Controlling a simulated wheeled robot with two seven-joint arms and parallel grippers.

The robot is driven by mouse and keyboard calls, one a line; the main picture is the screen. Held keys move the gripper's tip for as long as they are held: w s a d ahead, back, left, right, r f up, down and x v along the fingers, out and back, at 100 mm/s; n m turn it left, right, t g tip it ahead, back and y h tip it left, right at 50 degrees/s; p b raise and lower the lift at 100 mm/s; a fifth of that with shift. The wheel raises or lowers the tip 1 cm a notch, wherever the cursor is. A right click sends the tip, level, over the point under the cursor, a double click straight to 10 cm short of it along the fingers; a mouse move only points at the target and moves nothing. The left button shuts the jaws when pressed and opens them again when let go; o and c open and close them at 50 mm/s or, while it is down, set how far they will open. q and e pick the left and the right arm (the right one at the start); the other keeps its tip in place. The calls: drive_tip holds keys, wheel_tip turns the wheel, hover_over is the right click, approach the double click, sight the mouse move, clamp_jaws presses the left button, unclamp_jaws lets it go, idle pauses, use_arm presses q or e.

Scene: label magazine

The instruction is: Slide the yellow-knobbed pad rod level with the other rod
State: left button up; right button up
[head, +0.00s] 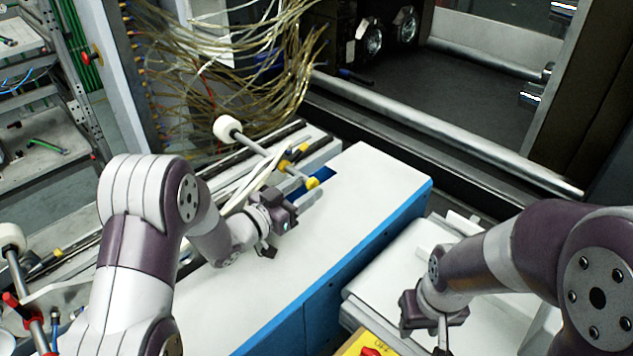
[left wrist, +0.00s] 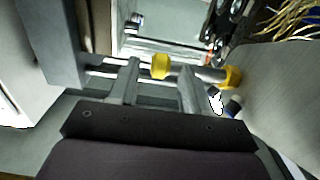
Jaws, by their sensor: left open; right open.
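The pad rod runs from a white round pad (head: 227,128) down to the right, to a yellow knob (head: 312,183) beside the white machine top. My left gripper (head: 303,197) is just beside this knob. In the left wrist view the yellow knob (left wrist: 160,66) shows between the tips of my open left fingers (left wrist: 158,84); contact cannot be told. A second yellow piece (left wrist: 230,77) sits to its right on a metal bar. Another white pad (head: 10,238) with a rod (head: 20,285) stands at the far left. My right gripper (head: 441,335) is open and empty, low at the right.
The white machine top (head: 365,195) with blue side is clear right of my left gripper. A lower white surface (head: 400,270) and a yellow box with a red button (head: 370,350) lie near my right gripper. Loose cables (head: 220,70) hang behind the rods.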

use_arm(q)
drive_tip(key=v, duration=0.7)
drive_tip(key=shift+s+a, duration=0.3)
drive_tip(key=shift+s, duration=0.05)
drive_tip(key=shift+r, duration=0.1)
drive_tip(key=s+a+n+g+y+p, duration=0.55)
drive_tip(key=a+y, duration=0.45)
drive_tip(key=y, duration=0.2)
drive_tip(key=s+n+g+p, duration=0.3)
drive_tip(key=s+g, duration=0.3)
drive_tip(key=s, duration=1)
drive_tip(key=shift+a+r+y, duration=0.35)
drive_tip(key=shift+r+y, duration=0.05)
drive_tip(key=shift+r, duration=0.1)
drive_tip(key=shift+w, duration=0.1)
